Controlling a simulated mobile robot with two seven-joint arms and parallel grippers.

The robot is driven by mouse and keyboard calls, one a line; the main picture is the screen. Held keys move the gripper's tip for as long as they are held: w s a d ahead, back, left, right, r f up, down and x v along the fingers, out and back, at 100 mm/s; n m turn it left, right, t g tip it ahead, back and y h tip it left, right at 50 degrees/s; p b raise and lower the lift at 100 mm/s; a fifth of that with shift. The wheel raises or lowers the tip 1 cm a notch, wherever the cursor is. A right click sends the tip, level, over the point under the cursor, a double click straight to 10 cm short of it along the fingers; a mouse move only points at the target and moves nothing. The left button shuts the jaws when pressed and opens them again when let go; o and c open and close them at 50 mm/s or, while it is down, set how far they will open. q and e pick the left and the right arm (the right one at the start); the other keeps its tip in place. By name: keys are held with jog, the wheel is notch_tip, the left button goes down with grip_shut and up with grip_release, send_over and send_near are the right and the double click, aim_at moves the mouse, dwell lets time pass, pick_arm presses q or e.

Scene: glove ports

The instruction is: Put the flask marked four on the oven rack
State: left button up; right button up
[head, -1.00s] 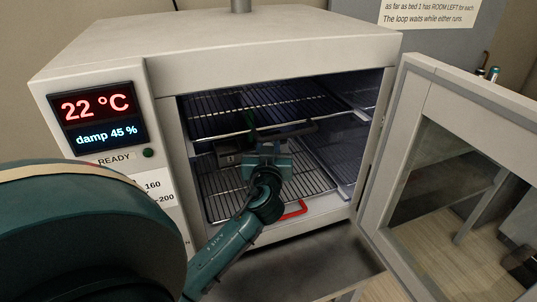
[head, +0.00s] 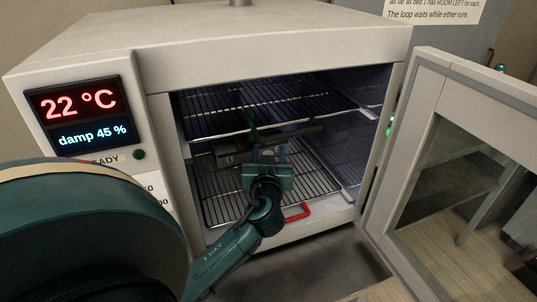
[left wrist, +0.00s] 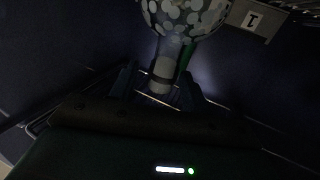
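The oven (head: 290,60) stands open, with an upper wire rack (head: 215,121) and a lower wire rack (head: 222,207) inside. My left gripper (head: 269,155) reaches in between the racks. In the left wrist view a flask with a round, pale-spotted body (left wrist: 185,14) shows at the top. Its neck (left wrist: 165,70), with a dark band, lies between the fingertips of my left gripper (left wrist: 160,82). The fingers stand apart, with a gap beside the neck on the left. I see no number on this flask. My right gripper is out of view.
The oven door (head: 430,150) is swung open to the right. A red handle (head: 298,212) lies at the lower front edge. A small marked plate (left wrist: 251,19) shows near the flask. The display (head: 78,115) reads 22 °C and damp 45 %.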

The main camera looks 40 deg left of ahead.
pick_arm(q)
jog(key=shift+r, duration=0.15)
jog(key=b+v, duration=0.3)
jog(key=v, duration=0.9)
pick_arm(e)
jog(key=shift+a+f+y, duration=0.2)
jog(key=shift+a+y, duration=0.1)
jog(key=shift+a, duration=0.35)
pick_arm(q)
jog(key=shift+d, duration=0.1)
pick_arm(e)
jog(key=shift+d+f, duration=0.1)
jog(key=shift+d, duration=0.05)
